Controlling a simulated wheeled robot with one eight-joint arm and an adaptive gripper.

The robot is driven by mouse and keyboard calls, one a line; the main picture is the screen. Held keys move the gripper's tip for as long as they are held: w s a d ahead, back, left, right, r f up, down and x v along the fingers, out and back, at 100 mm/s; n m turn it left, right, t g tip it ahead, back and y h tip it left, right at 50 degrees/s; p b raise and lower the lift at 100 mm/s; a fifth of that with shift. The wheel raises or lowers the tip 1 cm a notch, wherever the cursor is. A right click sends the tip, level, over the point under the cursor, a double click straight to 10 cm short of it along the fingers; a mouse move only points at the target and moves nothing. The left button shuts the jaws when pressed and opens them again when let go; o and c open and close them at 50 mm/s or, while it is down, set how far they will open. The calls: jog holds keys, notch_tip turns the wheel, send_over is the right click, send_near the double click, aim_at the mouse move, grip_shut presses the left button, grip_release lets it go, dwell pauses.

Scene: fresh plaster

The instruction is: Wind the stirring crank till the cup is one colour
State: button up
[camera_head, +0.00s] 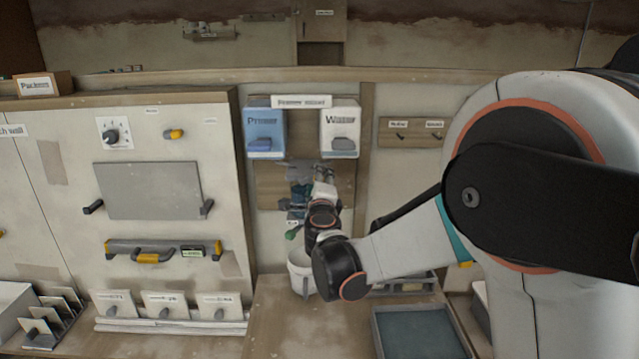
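A white cup (299,272) stands on the bench below the two dispensers, partly hidden behind my arm. What is inside it cannot be seen. A stirring device (300,196) with dark and teal parts is mounted on the wooden board above the cup.
A blue dispenser (264,122) and a white dispenser (340,125) hang above. A wall panel with a grey plate (148,190), a dial (111,136) and a yellow-handled level (160,250) is at left. A dark tray (420,330) lies at front right.

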jog(key=shift+s, duration=0.1)
jog(key=s, duration=0.7)
jog(key=shift+s+a, duration=0.15)
